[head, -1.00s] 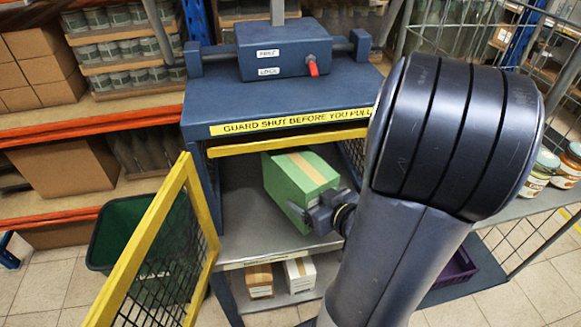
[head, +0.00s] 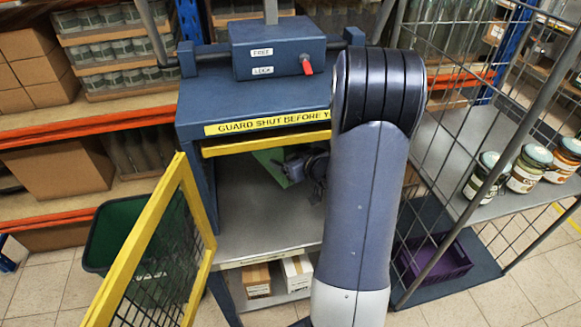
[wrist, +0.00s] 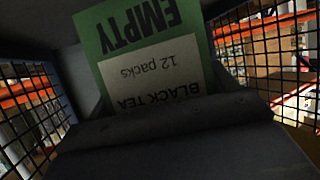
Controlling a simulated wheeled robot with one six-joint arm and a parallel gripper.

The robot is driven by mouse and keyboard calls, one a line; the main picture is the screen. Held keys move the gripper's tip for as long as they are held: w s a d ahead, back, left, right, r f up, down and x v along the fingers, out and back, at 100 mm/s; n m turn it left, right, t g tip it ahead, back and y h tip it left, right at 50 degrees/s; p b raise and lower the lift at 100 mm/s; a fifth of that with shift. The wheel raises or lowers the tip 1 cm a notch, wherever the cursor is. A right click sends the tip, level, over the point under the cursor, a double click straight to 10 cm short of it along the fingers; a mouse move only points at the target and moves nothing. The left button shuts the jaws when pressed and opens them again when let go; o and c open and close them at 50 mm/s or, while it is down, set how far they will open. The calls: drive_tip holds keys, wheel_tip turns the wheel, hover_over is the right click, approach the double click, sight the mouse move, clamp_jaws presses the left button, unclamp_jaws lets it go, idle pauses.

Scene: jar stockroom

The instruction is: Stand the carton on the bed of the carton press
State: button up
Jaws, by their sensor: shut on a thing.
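The green carton (head: 272,163) is inside the carton press (head: 248,100), mostly hidden in the head view by the yellow top bar and my gripper. In the wrist view the carton (wrist: 135,35) shows upside-down print reading "EMPTY", "BLACK TEA" and "12 packs". My gripper (head: 291,168) is shut on the carton, deep in the press opening. The grey bed (head: 245,215) of the press is bare at the front. I cannot tell whether the carton touches the bed.
The yellow mesh guard (head: 165,235) stands swung open at the left. A red lever (head: 307,66) sits on the press head beside "FREE" and "LOCK" labels. Two small cartons (head: 257,280) lie on the shelf below. A green bin (head: 112,240) stands left, and a cage trolley with jars (head: 528,166) right.

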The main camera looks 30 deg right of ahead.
wheel_tip(320, 180, down, 4)
drive_tip(key=shift+r, duration=0.25)
drive_tip(key=shift+w+d+f, duration=0.1)
drive_tip(key=shift+w+f, duration=0.05)
drive_tip(key=shift+f+b, duration=0.25)
drive_tip(key=shift+b, duration=0.1)
drive_tip(key=o, duration=1.2)
drive_tip(key=shift+r, duration=0.1)
drive_tip(key=shift+r, duration=0.15)
drive_tip(key=v, duration=1.2)
drive_tip(key=shift+p, duration=0.35)
